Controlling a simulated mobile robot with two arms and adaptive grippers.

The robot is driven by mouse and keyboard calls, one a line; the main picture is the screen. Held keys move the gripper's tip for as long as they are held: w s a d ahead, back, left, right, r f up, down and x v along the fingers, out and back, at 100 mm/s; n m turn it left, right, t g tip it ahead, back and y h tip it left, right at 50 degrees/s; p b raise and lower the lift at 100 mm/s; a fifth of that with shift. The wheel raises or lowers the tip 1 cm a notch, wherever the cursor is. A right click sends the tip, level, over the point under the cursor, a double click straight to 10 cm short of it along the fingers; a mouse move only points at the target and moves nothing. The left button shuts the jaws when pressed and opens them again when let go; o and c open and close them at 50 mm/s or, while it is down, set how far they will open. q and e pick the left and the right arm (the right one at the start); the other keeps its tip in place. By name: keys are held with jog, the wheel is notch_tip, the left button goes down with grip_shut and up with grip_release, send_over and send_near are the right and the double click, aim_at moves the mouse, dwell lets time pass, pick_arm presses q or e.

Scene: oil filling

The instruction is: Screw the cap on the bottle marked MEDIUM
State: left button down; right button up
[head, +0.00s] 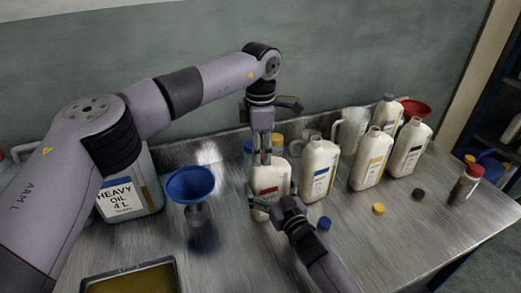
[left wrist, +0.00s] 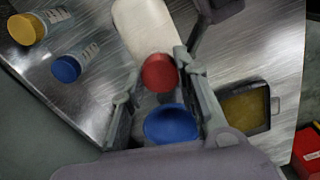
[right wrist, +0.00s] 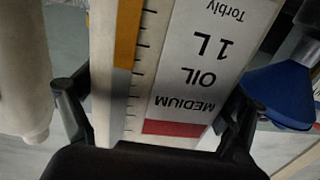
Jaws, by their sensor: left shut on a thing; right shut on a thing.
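The bottle marked MEDIUM (head: 266,183) is white with a red-banded label and stands upright on the metal table. Its label (right wrist: 200,75) fills the right wrist view. My right gripper (head: 276,207) is shut on the bottle's body, with a finger on each side. My left gripper (head: 265,160) points down over the top of the bottle. In the left wrist view its fingers (left wrist: 165,85) are shut around a red cap (left wrist: 160,72). The cap is at or just above the bottle's neck; the neck is hidden, so I cannot tell if they touch.
A blue funnel (head: 190,184) and a HEAVY OIL jug (head: 128,185) stand left. White bottles (head: 319,168) and a red-lidded jar (head: 465,184) stand right. Loose blue (head: 323,223), yellow (head: 378,208) and dark (head: 418,193) caps lie on the table. A tray (head: 172,265) lies front left.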

pick_arm(q)
jog(key=shift+m, duration=0.3)
jog(key=c, duration=1.2)
grip_release()
jog(key=shift+o, duration=0.2)
notch_tip(320, 180, up, 12)
pick_arm(e)
jog(key=o, duration=2.1)
